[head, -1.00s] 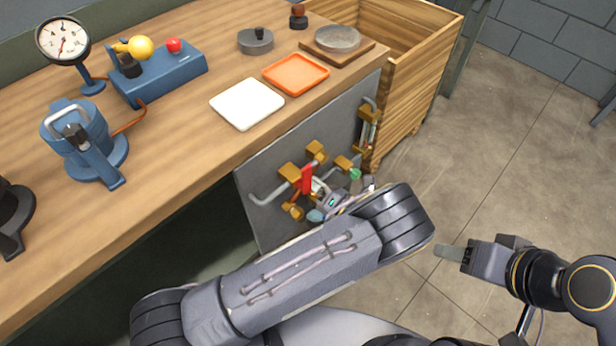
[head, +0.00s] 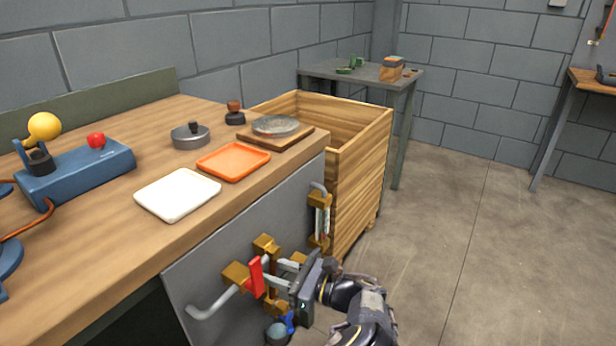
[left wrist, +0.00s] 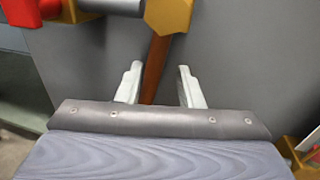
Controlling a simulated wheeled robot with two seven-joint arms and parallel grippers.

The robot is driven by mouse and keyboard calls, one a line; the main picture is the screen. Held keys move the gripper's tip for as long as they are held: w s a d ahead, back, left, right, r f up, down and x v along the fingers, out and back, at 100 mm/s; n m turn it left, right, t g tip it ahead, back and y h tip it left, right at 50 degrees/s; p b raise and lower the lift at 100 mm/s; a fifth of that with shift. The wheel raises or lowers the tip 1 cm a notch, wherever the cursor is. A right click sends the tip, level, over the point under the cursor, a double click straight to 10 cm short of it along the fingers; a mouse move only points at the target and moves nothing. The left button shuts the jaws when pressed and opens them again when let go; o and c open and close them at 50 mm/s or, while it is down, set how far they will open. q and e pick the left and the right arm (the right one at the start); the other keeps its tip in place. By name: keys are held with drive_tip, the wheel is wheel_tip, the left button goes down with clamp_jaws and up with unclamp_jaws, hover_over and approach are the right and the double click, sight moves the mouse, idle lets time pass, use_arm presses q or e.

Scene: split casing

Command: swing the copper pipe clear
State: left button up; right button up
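The copper pipe (left wrist: 154,68) shows in the left wrist view as a brown tube. It runs down from a brass block (left wrist: 168,14) on the grey panel (head: 200,272). My left gripper (left wrist: 160,70) is open, with one pale finger on each side of the pipe and a gap to each. Whether the pipe lies fully between the fingertips or just behind them, I cannot tell. In the head view my left gripper (head: 281,272) is at the panel front, and I cannot make out the copper pipe there. My right gripper is not in view.
A red lever (head: 255,278) and a bent grey pipe (head: 208,309) sit left of the gripper. A vertical fitting (head: 321,220) is at the panel's right edge. A wooden crate (head: 362,180) stands right of the bench. The floor (head: 460,270) on the right is clear.

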use_arm(q)
drive_tip(key=p+v, duration=0.2)
drive_tip(key=v, duration=0.6)
wheel_tip(320, 180, up, 31)
drive_tip(key=p, duration=3)
drive_tip(key=shift+a+p, duration=0.2)
drive_tip(key=shift+p, duration=0.2)
drive_tip(key=shift+w+r, duration=0.1)
drive_tip(key=shift+r, duration=0.05)
